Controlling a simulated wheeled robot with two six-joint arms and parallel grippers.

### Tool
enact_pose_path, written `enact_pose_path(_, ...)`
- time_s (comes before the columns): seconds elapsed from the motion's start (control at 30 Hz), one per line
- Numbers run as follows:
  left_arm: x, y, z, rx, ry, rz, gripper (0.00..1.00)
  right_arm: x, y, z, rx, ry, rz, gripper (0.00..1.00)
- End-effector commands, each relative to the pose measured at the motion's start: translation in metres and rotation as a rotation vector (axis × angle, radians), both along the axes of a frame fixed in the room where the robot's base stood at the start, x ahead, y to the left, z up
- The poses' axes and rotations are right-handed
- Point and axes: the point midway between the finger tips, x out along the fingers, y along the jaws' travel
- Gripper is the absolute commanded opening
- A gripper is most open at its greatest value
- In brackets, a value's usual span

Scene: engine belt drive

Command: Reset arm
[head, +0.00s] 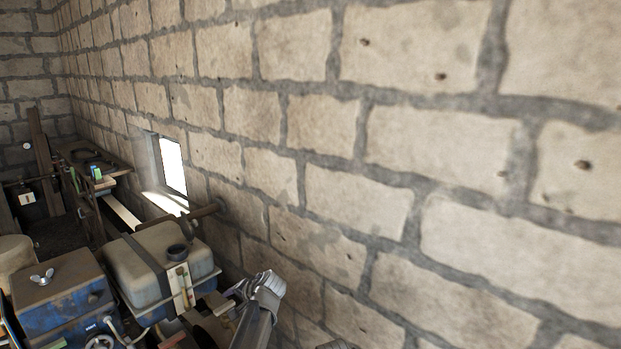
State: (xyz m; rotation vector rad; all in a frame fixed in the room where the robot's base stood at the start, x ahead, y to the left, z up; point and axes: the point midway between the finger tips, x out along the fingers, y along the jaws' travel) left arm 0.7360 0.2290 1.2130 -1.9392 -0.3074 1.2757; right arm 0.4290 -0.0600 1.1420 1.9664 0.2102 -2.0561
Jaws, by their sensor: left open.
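My left gripper (252,288) is near the bottom of the head view, just right of the engine and close to the stone wall. It is small and partly cut by its own link, and I see nothing held in it. The engine stands at the lower left: a worn blue housing (62,295) with a wing nut on top, and beside it a beige tank (155,262) with a dark strap and a dark round cap. The drive belt cannot be made out. My right gripper is not clearly in view.
A stone block wall (390,190) fills the middle and right. A small bright window (172,166) opens in it. A wooden bench (95,160) with small items stands at the back left. A wooden bar (165,219) runs behind the tank.

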Motion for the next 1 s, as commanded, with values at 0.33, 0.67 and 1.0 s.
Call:
enact_pose_path(0.33, -0.185, -0.109, -0.155, -0.367, 0.268, 0.086, 0.63, 0.001, 0.0, -0.098, -0.001, -0.001, 0.014, 0.5)
enact_pose_path(0.67, -0.297, -0.164, -0.21, -0.545, 0.488, 0.113, 0.63, 0.001, 0.0, -0.14, -0.002, -0.002, 0.023, 0.5)
enact_pose_path(1.0, -0.307, -0.17, -0.211, -0.563, 0.514, 0.117, 0.63, 0.001, 0.0, -0.141, -0.002, -0.002, 0.024, 0.5)
